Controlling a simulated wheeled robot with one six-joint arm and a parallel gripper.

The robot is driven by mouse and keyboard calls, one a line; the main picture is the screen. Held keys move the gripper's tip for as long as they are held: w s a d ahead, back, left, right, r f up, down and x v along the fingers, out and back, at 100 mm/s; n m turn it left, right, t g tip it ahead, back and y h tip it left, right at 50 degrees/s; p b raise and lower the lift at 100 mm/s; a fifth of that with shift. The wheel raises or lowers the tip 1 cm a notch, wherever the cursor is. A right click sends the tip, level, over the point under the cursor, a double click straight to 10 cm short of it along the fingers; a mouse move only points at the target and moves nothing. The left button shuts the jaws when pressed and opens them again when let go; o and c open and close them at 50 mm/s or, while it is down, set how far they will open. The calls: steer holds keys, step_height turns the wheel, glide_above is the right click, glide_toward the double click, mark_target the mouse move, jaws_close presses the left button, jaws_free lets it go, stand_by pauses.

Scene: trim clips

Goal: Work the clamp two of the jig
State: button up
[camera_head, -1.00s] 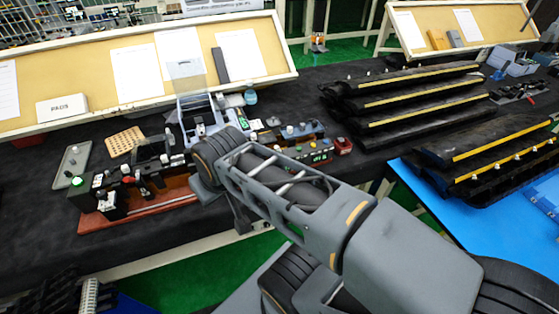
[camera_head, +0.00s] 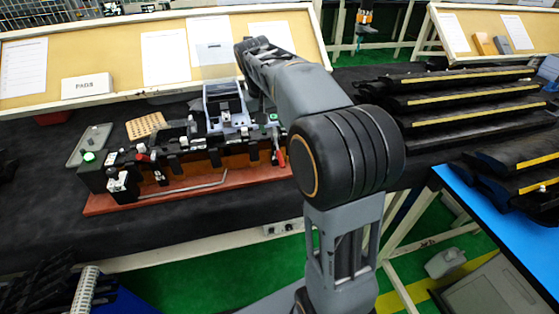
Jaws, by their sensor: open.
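The jig (camera_head: 185,192) is a long red-brown base on the dark bench, left of my arm. Black blocks and clamps stand in a row along it. A lit green button (camera_head: 88,157) is on the black box at its left end. Clamps with white and red parts (camera_head: 141,152) stand near the left end, and a red handle (camera_head: 281,158) shows at the right end. I cannot tell which clamp is number two. A thin metal rod (camera_head: 185,190) runs along the front. My arm rises in front of the jig's right end; my gripper cannot be made out behind it.
A grey-blue holder (camera_head: 228,108) stands behind the jig. A grey tray (camera_head: 91,146) and a peg board (camera_head: 146,126) lie behind its left end. A tilted board with papers and a PADS sign (camera_head: 88,86) closes the back. Black trim parts (camera_head: 455,100) are stacked right.

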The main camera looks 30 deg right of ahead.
mark_target(280, 156)
steer(key=f, duration=0.4)
steer(key=d+f, duration=0.1)
steer(key=f, duration=0.3)
steer(key=d+f, duration=0.1)
steer(key=f, duration=0.3)
steer(key=shift+s+d+f, duration=0.1)
steer(key=shift+s+f, duration=0.15)
steer(key=shift+s, duration=0.1)
steer(key=shift+c, duration=0.3)
jaws_close()
